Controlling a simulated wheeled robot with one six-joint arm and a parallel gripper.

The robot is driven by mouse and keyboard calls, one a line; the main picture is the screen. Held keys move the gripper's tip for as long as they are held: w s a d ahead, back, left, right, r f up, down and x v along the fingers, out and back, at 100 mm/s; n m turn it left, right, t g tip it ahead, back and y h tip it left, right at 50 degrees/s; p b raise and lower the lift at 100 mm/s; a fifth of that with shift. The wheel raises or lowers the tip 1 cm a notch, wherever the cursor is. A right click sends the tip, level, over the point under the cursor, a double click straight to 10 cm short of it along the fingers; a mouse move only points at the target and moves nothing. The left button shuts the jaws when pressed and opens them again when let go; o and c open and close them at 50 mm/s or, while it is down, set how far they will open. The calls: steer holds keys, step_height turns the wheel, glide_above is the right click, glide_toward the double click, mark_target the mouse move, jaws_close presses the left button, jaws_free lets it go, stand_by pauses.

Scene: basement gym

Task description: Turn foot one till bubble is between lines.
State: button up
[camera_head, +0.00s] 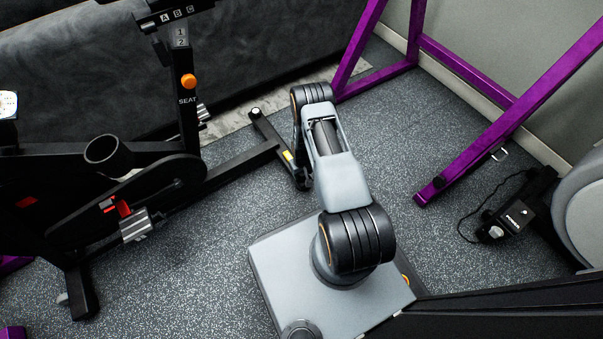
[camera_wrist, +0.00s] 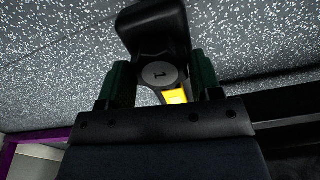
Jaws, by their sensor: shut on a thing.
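Foot one is a dark round foot with a grey face marked "1" (camera_wrist: 160,73). It sits between the two dark green fingers of my gripper (camera_wrist: 161,84) in the wrist view, and the gripper is shut on it. A black end piece (camera_wrist: 153,25) is just beyond the foot, and a yellow patch (camera_wrist: 175,96) shows beside it. In the head view, my arm reaches to the exercise bike's floor bar (camera_head: 262,127), and the arm hides most of the gripper and foot. I cannot make out a bubble or its lines in either view.
The black exercise bike (camera_head: 150,160) fills the left, with an orange knob (camera_head: 188,81) on its seat post. A purple frame (camera_head: 480,135) stands at right. Speckled floor (camera_head: 400,150) is clear right of my arm.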

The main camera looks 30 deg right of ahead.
stand_by(0.4)
steer(key=o, duration=0.7)
steer(key=shift+c, duration=0.2)
steer(key=shift+r, duration=0.15)
step_height(320, 180, up, 14)
steer(key=p, duration=0.5)
steer(key=shift+f+p, duration=0.2)
steer(key=shift+p, duration=0.15)
